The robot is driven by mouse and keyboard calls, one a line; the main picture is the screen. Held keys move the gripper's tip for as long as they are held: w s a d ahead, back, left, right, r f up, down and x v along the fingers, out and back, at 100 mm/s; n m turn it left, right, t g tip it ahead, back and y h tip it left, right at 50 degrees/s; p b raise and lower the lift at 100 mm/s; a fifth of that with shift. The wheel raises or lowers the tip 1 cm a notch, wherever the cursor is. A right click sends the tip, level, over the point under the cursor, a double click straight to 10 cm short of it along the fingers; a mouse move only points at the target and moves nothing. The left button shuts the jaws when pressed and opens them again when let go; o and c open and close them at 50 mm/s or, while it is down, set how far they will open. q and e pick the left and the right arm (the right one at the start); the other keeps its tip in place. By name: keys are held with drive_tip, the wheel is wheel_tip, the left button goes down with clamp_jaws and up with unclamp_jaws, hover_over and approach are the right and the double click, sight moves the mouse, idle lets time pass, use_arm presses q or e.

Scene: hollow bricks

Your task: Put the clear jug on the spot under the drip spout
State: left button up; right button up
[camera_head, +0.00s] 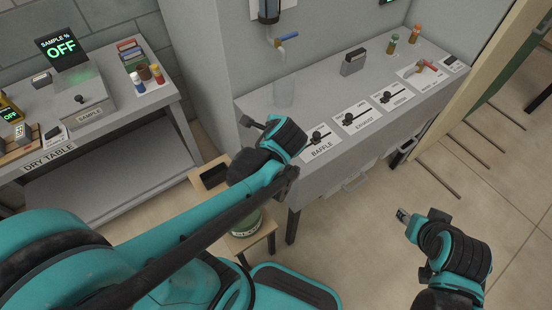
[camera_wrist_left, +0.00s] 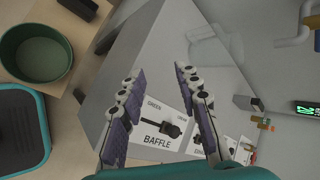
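The clear jug (camera_head: 284,93) is a faint see-through shape, apparently upright on the grey counter below the drip spout (camera_head: 277,43). Its base and the spot are hard to make out. In the left wrist view a pale, clear shape (camera_wrist_left: 203,42) that looks like the jug is beyond the fingers, and the spout pipe (camera_wrist_left: 298,28) is at upper right. My left gripper (camera_head: 246,122) is at the counter's left front corner, apart from the jug. In the left wrist view it is open and empty (camera_wrist_left: 157,77). My right gripper (camera_head: 403,215) hangs at lower right, away from the counter; its finger gap is unclear.
The counter (camera_head: 262,106) carries a BAFFLE lever panel (camera_head: 322,143), more lever panels, a grey box (camera_head: 353,62) and small bottles. A wooden stool (camera_head: 262,239) with a green bowl (camera_wrist_left: 38,52) stands below my left arm. The dry table (camera_head: 130,108) is at left.

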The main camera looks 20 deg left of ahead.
use_arm(q)
drive_tip(key=s+d+n+h, duration=0.5)
drive_tip(key=s+n, duration=0.6)
drive_tip(key=n, duration=0.3)
drive_tip(key=shift+d+r, duration=0.45)
drive_tip(key=shift+d, duration=0.45)
